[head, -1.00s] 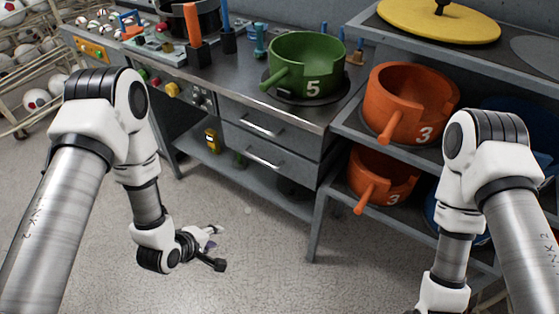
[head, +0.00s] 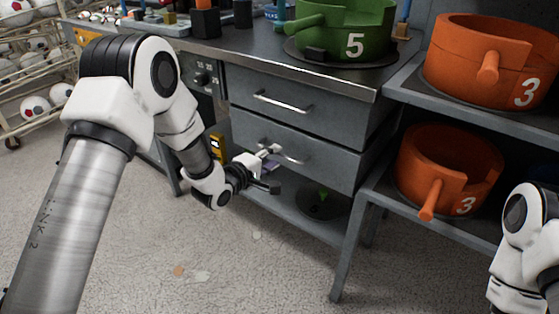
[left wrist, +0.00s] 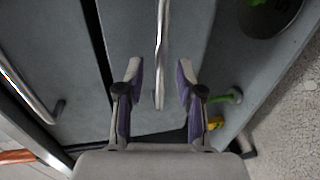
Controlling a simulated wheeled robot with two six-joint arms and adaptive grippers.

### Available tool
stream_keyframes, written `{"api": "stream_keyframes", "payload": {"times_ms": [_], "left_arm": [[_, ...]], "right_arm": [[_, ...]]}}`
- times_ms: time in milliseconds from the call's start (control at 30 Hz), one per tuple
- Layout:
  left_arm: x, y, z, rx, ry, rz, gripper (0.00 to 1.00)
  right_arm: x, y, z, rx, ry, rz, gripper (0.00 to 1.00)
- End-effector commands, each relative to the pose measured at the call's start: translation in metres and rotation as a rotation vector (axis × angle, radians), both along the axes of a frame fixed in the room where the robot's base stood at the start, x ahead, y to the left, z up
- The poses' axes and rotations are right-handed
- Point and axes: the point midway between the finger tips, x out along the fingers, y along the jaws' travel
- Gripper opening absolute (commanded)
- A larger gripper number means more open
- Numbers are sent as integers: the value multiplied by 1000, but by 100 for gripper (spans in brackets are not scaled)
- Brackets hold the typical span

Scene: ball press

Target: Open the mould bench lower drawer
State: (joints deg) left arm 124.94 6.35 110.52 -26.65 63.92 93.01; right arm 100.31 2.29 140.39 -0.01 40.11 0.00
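The mould bench (head: 225,45) has two stacked grey drawers, and both look shut. The lower drawer (head: 325,163) has a bar handle (head: 293,157), partly hidden by my left gripper (head: 270,170). In the left wrist view, my left gripper (left wrist: 159,74) is open. The end of the lower drawer's handle (left wrist: 162,35) shows between its two fingers, with a gap on each side. The upper drawer (head: 295,103) has its own handle (head: 280,102), which also shows at the left of the left wrist view (left wrist: 28,95). My right gripper is out of view.
A green pot (head: 345,25) marked 5 stands on the bench top. Orange pots (head: 495,65) marked 3 sit on the rack to the right, one (head: 450,170) on the lower shelf. A bench leg (head: 352,250) stands below right.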

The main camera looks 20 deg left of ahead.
Motion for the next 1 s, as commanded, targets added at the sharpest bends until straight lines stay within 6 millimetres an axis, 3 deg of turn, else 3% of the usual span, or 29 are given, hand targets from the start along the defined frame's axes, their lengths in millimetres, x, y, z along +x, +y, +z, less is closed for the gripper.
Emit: {"api": "stream_keyframes", "payload": {"times_ms": [200, 433, 467, 500, 567, 1000], "left_arm": [[28, -10, -8, 0, 0, 0, 37], [30, -11, -7, 0, 1, 1, 37], [30, -11, -7, 0, 1, 1, 34], [30, -11, -7, 0, 1, 1, 19], [30, -11, -7, 0, 1, 1, 0], [26, -10, -7, 0, 3, 1, 0]], "right_arm": [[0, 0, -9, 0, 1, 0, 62], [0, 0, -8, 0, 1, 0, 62], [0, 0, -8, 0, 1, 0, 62], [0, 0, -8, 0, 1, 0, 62], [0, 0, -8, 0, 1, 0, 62], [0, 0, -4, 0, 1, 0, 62]]}}
